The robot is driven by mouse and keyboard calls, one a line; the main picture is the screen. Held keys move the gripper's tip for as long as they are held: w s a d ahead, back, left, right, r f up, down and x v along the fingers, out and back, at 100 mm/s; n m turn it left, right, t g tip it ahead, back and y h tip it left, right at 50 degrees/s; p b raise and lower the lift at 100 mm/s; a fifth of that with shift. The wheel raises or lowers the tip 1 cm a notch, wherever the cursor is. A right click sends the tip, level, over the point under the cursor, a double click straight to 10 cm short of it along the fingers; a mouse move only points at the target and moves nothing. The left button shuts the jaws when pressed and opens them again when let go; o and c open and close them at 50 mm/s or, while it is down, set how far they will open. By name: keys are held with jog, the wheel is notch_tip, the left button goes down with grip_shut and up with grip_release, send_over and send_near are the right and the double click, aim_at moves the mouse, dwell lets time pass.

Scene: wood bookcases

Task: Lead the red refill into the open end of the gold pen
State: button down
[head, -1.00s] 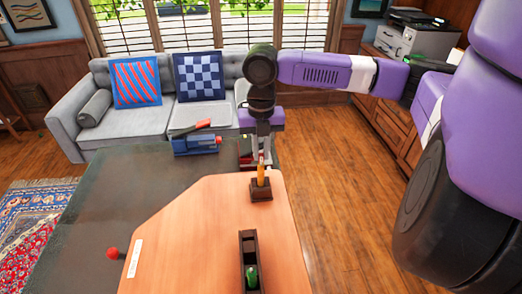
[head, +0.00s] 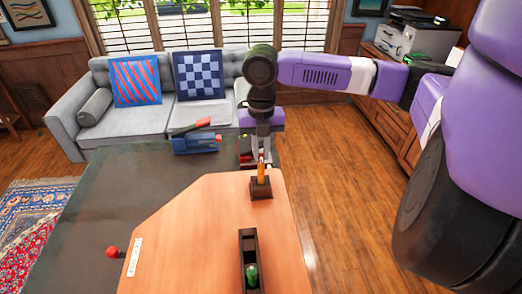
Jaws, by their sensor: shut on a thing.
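The gold pen (head: 261,172) stands upright in a small dark holder (head: 261,189) on the wood-coloured board. My gripper (head: 262,150) is just above the pen, pointing down, shut on the thin red refill (head: 261,156). Only a short bit of the refill shows between the fingers and the top of the pen. The refill looks upright and roughly in line with the pen. At this size I cannot tell whether its tip is inside the pen's open end or just above it.
A dark tray (head: 248,240) with a green item (head: 252,275) lies nearer on the board. A blue device with a red handle (head: 195,140) stands at the table's far edge. A red knob (head: 112,252) and a white label (head: 134,257) are at left. The board's middle is clear.

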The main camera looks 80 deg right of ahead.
jog(key=shift+f, duration=0.2)
dwell(0.3)
jog(key=c, duration=1.3)
grip_release()
jog(key=shift+r, duration=0.1)
notch_tip(320, 180, up, 8)
jog(key=shift+f+b, duration=0.2)
jog(key=shift+b, duration=0.3)
jog(key=shift+s, duration=0.1)
